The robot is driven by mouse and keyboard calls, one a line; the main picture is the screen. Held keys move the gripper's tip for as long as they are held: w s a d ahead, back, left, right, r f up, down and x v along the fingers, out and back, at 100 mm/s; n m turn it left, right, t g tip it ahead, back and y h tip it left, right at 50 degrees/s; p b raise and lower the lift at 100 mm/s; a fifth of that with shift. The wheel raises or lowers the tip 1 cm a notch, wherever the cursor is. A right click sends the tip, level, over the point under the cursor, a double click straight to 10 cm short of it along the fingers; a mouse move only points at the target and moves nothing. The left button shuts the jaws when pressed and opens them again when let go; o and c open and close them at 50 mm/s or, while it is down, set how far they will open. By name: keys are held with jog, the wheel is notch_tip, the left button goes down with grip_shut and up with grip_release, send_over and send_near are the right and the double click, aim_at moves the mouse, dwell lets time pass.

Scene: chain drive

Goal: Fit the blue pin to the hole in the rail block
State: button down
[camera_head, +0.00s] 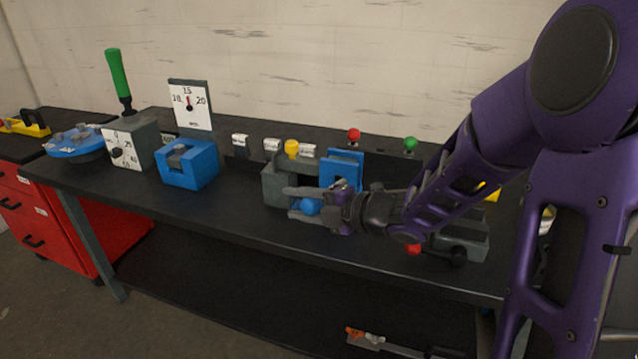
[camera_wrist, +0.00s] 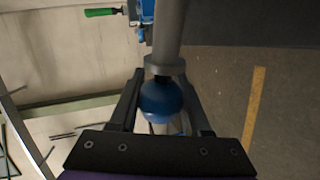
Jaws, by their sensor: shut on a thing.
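The blue pin has a round blue knob, which shows between the fingers of my gripper (camera_head: 303,202) in the head view. In the wrist view the knob (camera_wrist: 160,101) sits between the two dark fingers, with a grey collar and a thick grey shaft running away from it. My gripper is shut on the pin. In the head view it is at the front of a grey block (camera_head: 277,187), which looks like the rail block, with an upright blue plate (camera_head: 342,165) beside it. The hole is not visible, and I cannot tell whether the shaft touches the block.
The dark bench (camera_head: 235,205) also holds a blue clamp-like block (camera_head: 188,166), a dial box with a green lever (camera_head: 118,75), and an upright gauge (camera_head: 190,104). Red (camera_head: 354,134) and green (camera_head: 410,143) knobs stand behind. My arm covers the bench's right part.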

jog(key=s+f+n+g, duration=0.1)
jog(key=s+f+n+g+y, duration=0.1)
jog(key=s, duration=0.1)
jog(key=s+a+f+n+g+b, duration=0.1)
jog(key=n, duration=0.1)
jog(key=shift+s+f, duration=0.25)
jog(key=shift+s, duration=0.1)
jog(key=shift+f, duration=0.1)
jog(key=shift+w+d, duration=0.3)
jog(key=shift+w, duration=0.6)
jog(key=shift+w+d, duration=0.35)
jog(key=shift+w, duration=0.6)
jog(key=shift+w+d, duration=0.3)
jog(key=shift+w, duration=0.6)
jog(key=w+d+p, duration=0.1)
jog(key=w+d, duration=0.2)
jog(key=w, duration=0.6)
jog(key=shift+w+d, duration=0.15)
jog(key=shift+w, duration=0.1)
dwell(2.8)
jog(key=shift+c, duration=1.4)
grip_release()
